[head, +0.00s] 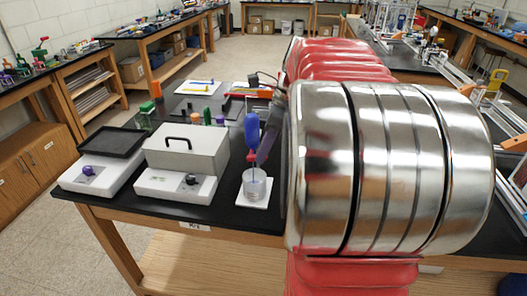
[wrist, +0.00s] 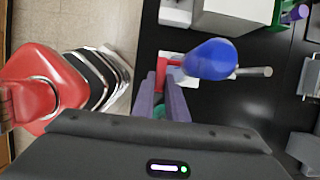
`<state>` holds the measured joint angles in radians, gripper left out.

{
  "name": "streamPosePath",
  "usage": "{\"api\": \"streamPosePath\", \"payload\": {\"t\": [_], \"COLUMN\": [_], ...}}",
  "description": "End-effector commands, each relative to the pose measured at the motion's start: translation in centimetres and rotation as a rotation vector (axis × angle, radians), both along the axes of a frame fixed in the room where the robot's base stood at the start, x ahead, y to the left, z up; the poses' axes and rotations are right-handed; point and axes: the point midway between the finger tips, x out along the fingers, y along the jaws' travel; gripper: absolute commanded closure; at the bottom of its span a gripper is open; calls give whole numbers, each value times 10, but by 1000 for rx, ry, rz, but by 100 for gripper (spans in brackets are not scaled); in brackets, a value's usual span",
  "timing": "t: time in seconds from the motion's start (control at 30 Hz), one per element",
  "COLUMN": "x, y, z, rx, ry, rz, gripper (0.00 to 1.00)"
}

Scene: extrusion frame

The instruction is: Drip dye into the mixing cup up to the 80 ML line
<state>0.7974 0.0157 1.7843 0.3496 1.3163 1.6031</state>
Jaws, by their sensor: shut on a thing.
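The clear mixing cup (head: 255,188) stands upright on a white pad (head: 252,205) near the front edge of the black bench. A dropper with a blue bulb (head: 252,130) and a red part below it is upright over the cup. A thin blue line runs from it down into the cup; I cannot tell tube from dye. My gripper (head: 258,158) is shut on the dropper below its bulb. In the wrist view the blue bulb (wrist: 210,60) is just beyond my purple fingers (wrist: 164,78), with red beside their tips. The cup's markings and dye level are too small to read.
A grey box with a black handle (head: 186,143) and a white device with a dark knob (head: 178,186) stand left of the cup. A black-topped white device (head: 104,142) is farther left. Bottles and coloured items stand behind. The bench's front edge is close.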

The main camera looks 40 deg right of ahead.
Motion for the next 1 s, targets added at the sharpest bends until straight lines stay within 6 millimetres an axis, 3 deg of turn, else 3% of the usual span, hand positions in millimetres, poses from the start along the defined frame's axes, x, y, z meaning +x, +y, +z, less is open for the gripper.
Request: {"api": "streamPosePath", "payload": {"t": [1.0], "x": [29], "y": [25], "z": [14], "rx": [-481], "ry": [638], "rz": [9], "gripper": [100]}}
